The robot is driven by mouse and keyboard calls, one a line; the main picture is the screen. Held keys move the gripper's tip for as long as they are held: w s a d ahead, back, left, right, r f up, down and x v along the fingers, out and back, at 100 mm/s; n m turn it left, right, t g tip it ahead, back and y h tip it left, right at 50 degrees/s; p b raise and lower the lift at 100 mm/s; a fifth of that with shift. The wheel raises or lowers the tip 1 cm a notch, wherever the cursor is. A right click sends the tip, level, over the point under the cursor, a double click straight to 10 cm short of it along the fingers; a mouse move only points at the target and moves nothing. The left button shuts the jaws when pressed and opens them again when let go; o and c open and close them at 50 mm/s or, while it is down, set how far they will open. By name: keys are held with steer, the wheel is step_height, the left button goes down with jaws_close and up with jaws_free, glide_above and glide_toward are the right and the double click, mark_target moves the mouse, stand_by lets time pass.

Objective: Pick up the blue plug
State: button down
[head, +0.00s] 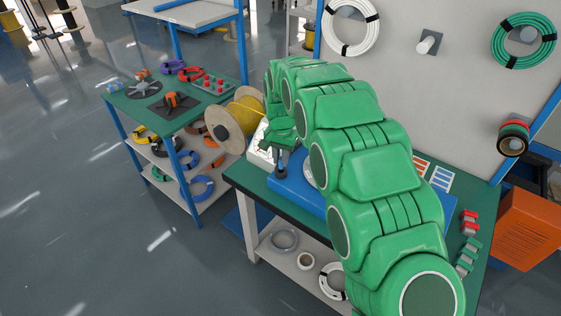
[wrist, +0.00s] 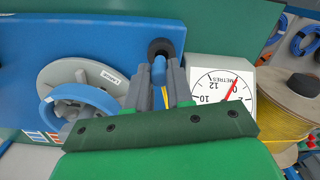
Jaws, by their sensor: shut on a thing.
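The blue plug (wrist: 158,70) shows in the wrist view between the two grey fingers of my gripper (wrist: 158,84). My gripper is shut on it. A round black piece (wrist: 160,47) sits at the plug's far end, just beyond the fingertips. A strip of yellow cable shows between the fingers behind the plug. In the head view my gripper (head: 282,158) points down at the left end of the blue base plate (head: 297,191). The plug is small and partly hidden there. I cannot tell whether it is clear of the plate.
A white metre dial (wrist: 222,91) stands right of the fingers, with a yellow cable spool (wrist: 287,103) beyond it. A grey disc with a blue ring (wrist: 75,96) lies left of the fingers. In the head view, a side table (head: 150,100) with tools and coils stands left.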

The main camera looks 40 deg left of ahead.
steer(key=s+d+r, duration=0.9)
steer(key=d, duration=0.1)
steer(key=shift+r, duration=0.25)
stand_by(0.3)
